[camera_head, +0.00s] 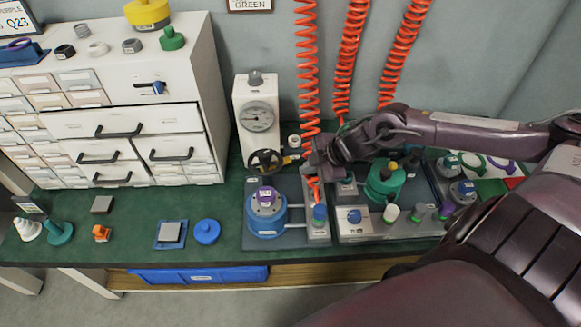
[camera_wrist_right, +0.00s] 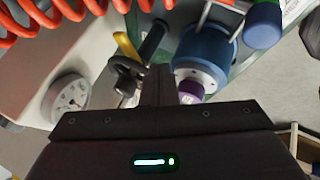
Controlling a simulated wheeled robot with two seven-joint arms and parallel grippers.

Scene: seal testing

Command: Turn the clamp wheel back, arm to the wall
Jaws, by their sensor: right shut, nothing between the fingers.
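The black clamp wheel (camera_head: 265,162) sits low on the front of a white press-like unit (camera_head: 245,115) with a round dial gauge (camera_head: 257,117). A yellow-and-black arm (camera_head: 292,159) sticks out to the right beside the wheel. My right gripper (camera_head: 308,168) is shut and empty, just right of the yellow arm. In the wrist view its closed fingers (camera_wrist_right: 158,85) overlap the view of the dark wheel (camera_wrist_right: 125,75) and a blue pot (camera_wrist_right: 208,50); the yellow part (camera_wrist_right: 124,44) is close by. I cannot tell whether anything touches. My left gripper is not in view.
A blue pot with a purple cap (camera_head: 267,199) stands in front of the wheel. Orange coiled hoses (camera_head: 306,60) hang behind my right gripper. A green fixture (camera_head: 384,182) and small knobs stand to the right. A drawer cabinet (camera_head: 130,130) stands left. The bench front-left is partly clear.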

